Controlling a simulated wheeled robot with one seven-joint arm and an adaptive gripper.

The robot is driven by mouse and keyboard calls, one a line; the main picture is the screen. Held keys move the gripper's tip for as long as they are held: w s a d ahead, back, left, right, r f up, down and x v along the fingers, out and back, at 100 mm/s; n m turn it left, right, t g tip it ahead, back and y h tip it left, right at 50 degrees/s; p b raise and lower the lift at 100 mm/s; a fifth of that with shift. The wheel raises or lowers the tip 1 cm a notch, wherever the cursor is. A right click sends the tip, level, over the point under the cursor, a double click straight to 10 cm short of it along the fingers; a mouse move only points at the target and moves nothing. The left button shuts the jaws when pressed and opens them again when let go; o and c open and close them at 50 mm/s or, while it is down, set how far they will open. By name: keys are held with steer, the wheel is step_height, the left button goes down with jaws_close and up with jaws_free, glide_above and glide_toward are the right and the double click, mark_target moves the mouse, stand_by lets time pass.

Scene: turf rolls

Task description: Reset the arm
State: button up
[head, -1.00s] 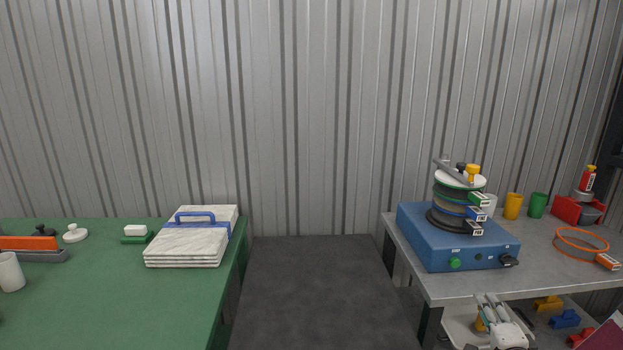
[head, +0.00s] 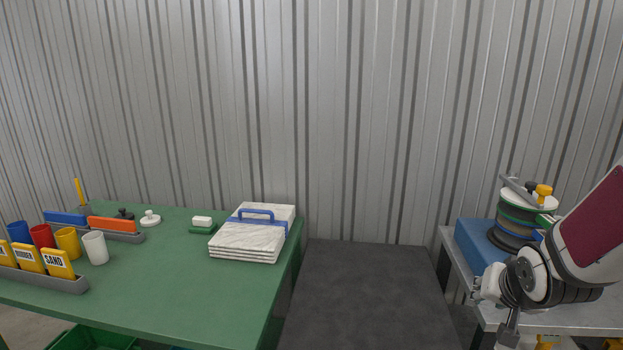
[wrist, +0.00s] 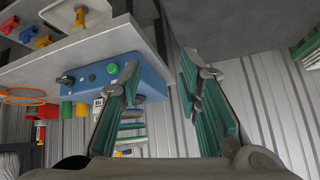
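My gripper (wrist: 161,68) shows in the wrist view with its two teal-padded fingers apart and nothing between them. In the head view my arm reaches in from the right edge, in front of the grey table (head: 590,320); the finger opening cannot be made out there. The wrist picture is upside down: the blue box (wrist: 150,82) with its knobs and the grey table (wrist: 75,58) appear at upper left, beyond the left finger.
The green table (head: 190,290) at left holds a strapped stack of white slabs (head: 240,244), cups and a tray of yellow labelled blocks (head: 60,264). A dark floor mat (head: 360,290) lies clear between the tables.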

steer(key=s+a+r+n+g+y+p, duration=0.1)
steer(key=s+a+r+n, duration=0.2)
steer(key=s+a+r, duration=0.3)
steer(key=s+a+r+n+g+y, duration=0.2)
steer(key=s+a+r, duration=0.4)
steer(key=s+a, duration=0.5)
steer(key=s+n, duration=0.1)
steer(key=s, duration=0.2)
steer(key=shift+a+r+n+p, duration=0.3)
steer(key=shift+a+n+p, duration=0.1)
